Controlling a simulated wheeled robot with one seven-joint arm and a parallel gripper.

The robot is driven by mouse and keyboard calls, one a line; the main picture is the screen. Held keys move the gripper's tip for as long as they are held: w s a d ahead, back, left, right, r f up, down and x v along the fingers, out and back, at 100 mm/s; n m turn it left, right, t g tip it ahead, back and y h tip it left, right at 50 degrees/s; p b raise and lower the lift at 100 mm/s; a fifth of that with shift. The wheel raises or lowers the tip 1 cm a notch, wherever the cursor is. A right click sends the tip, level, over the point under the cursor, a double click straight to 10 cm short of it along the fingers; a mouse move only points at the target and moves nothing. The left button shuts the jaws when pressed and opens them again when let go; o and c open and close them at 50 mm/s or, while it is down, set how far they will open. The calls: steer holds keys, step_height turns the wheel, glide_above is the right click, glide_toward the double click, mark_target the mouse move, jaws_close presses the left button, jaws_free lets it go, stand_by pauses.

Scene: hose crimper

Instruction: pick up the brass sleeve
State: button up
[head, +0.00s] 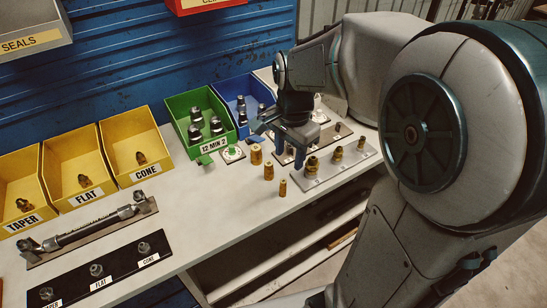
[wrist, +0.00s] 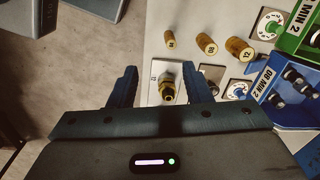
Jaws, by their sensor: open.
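Three upright brass sleeves stand on the bench in the head view: a large one (head: 256,154), a middle one (head: 268,171) and a small one (head: 283,188). In the wrist view they line up beyond the fingertips: small (wrist: 171,41), middle (wrist: 206,44) and large (wrist: 239,49), with dark marks on top. Which one is meant I cannot tell. My gripper (head: 286,150) is open and points down, to the right of the sleeves. In the wrist view my gripper (wrist: 161,84) has its fingers either side of a brass fitting (wrist: 167,84); whether they touch it is unclear.
A metal plate with several brass fittings (head: 340,162) lies right of the sleeves. Green (head: 196,120) and blue (head: 243,98) bins stand behind, yellow bins (head: 133,150) at left. A dial (head: 232,154) is near the large sleeve.

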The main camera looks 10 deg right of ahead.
mark_target(283, 181)
steer(key=f, duration=0.3)
steer(key=w+f+m, duration=0.1)
steer(key=f, duration=0.2)
steer(key=w+f+m, duration=0.1)
steer(key=f, duration=0.2)
steer(key=shift+w, duration=0.1)
steer(key=shift+w+a+f+p, duration=0.15)
steer(key=shift+f+p, duration=0.2)
steer(key=shift+f, duration=0.95)
steer(key=shift+w+f+p, duration=0.1)
steer(key=shift+f+p, duration=0.2)
steer(key=shift+f, duration=0.95)
jaws_close()
